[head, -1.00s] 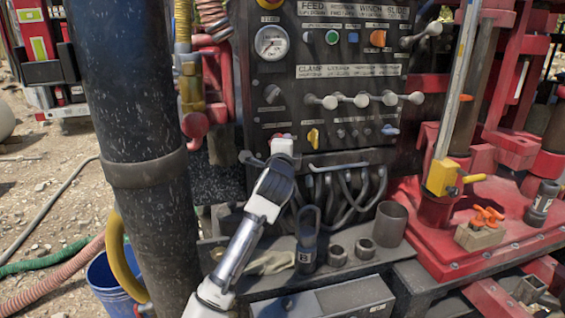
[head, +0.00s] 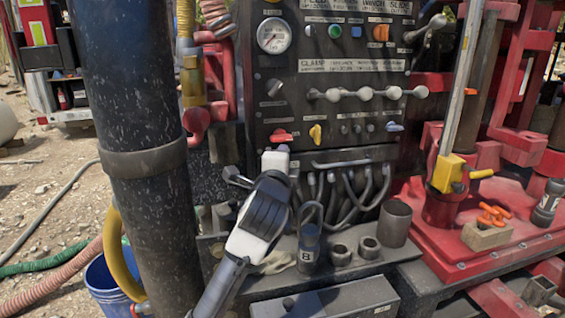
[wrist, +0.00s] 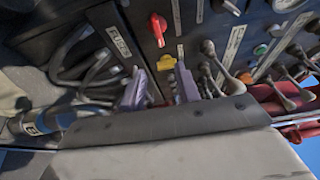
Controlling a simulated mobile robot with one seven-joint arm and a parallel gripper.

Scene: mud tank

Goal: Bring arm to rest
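My gripper (head: 275,160) is in front of the lower left of the black control panel (head: 345,100) in the head view. In the wrist view its two pale purple fingers stand apart, with nothing held between them (wrist: 160,90). The red knob (head: 282,136) shows just above the gripper's end and is clear of it. The yellow knob (head: 315,133) is to its right. In the wrist view the red knob (wrist: 158,28) and the yellow knob (wrist: 166,62) lie beyond the fingers. The white and grey arm reaches up from the bottom edge.
A thick dark pipe (head: 130,110) stands left of the arm. Below the panel are hanging cables (head: 345,190) and a ledge with a labelled bottle (head: 309,248) and metal cups (head: 395,224). Red machinery (head: 450,235) fills the right. A blue bucket (head: 108,285) stands lower left.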

